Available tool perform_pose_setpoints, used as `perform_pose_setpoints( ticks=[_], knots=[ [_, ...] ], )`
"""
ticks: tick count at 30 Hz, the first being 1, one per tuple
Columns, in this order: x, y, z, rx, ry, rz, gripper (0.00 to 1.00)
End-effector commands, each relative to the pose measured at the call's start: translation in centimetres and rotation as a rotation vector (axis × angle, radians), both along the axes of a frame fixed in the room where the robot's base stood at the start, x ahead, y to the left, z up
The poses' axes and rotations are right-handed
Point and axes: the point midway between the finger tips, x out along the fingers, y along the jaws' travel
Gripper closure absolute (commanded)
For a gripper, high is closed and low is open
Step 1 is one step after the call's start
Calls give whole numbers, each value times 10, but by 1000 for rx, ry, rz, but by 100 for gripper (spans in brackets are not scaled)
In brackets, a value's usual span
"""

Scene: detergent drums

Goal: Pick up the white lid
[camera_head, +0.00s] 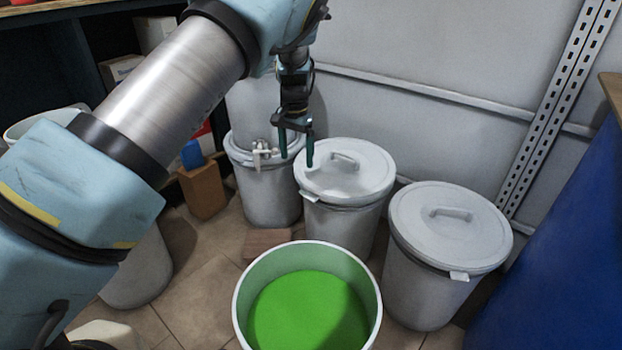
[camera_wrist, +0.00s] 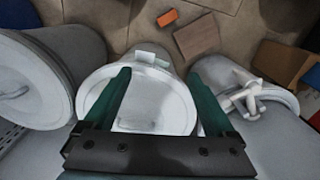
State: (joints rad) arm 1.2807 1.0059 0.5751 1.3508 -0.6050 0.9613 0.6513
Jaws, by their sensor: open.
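A round white lid (camera_head: 345,172) with a raised handle covers the middle drum. In the wrist view this lid (camera_wrist: 158,112) lies below my fingers, and my gripper's base hides part of it. A second white lid (camera_head: 450,227) with a handle covers the drum at the right; it shows at the left edge of the wrist view (camera_wrist: 25,85). My gripper (camera_head: 296,160) is open and empty, pointing down over the left edge of the middle lid in the head view. In the wrist view my gripper's fingers (camera_wrist: 158,75) spread across the lid. Contact cannot be told.
An open bucket of green contents (camera_head: 308,312) stands in front. A back drum (camera_head: 268,195) carries a pale tap-like fitting (camera_head: 264,152). A brown box (camera_head: 203,190) stands left of it. A flat brown block (camera_head: 267,243) lies on the floor. A grey wall is behind, a blue panel (camera_head: 560,240) right.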

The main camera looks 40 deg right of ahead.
Motion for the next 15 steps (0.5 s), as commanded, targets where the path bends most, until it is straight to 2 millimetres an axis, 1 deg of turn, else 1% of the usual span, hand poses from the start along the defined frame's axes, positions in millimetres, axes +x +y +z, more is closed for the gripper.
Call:
perform_pose_setpoints(
  ticks=[1,3,5,8,15],
  knots=[
    [-9,-13,-14,3,-5,-39,10],
    [-18,-24,-20,5,-6,-70,10],
    [-22,-29,-22,4,-6,-86,10],
    [-24,-32,-22,4,-7,-96,10],
    [-24,-32,-22,4,-6,-94,10]
  ],
)
